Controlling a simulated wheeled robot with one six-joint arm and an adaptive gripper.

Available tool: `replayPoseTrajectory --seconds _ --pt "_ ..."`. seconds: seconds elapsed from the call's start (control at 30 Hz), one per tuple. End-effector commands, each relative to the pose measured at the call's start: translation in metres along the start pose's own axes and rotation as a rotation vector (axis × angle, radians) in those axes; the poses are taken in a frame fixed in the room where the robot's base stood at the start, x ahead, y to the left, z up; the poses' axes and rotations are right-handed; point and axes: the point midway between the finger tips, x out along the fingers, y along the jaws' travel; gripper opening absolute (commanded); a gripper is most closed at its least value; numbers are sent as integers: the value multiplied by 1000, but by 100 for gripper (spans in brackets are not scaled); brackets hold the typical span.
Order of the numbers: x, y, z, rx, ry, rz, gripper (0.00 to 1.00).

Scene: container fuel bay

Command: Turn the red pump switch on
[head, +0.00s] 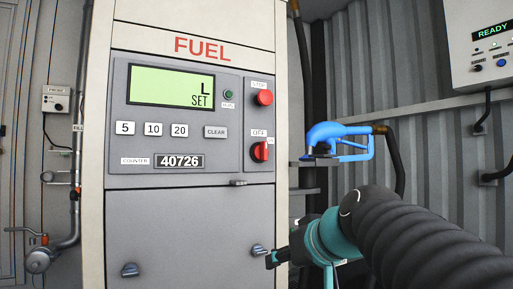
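The red pump switch (260,152) is a rotary knob on the right side of the grey panel of the fuel dispenser (189,80). A small label reading OFF (259,133) sits just above it. The knob's grip looks roughly upright, but it is small in the picture. My gripper (272,259) is below the switch, in front of the lower cabinet door, apart from the switch. It is seen side-on, and I cannot tell whether its fingers are open or shut.
A red stop button (265,98) is above the switch. A blue nozzle (338,138) hangs to the right, with a black hose. The display (171,86) reads L SET. A latch (238,183) and cabinet knobs (130,270) project below the panel. A wall box (490,45) shows READY.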

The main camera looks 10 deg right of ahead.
Motion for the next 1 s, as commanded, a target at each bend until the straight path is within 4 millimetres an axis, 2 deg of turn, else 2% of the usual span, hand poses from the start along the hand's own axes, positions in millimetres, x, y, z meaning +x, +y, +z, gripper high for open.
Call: replayPoseTrajectory --seconds 0.03,0.1,0.2,0.3,0.4,0.53,0.67,1.0 --pt "-2 6 -37 -14 69 -13 40" --pt "-10 10 -85 -42 165 -33 40" --pt "-24 18 -145 -86 294 -52 40" --pt "-40 24 -190 -128 402 -62 40" --pt "-53 28 -220 -161 479 -66 40" --pt "-62 31 -241 -186 533 -68 40" --pt "-60 31 -250 -192 545 -70 40" --pt "-12 23 -278 -191 542 -72 40"
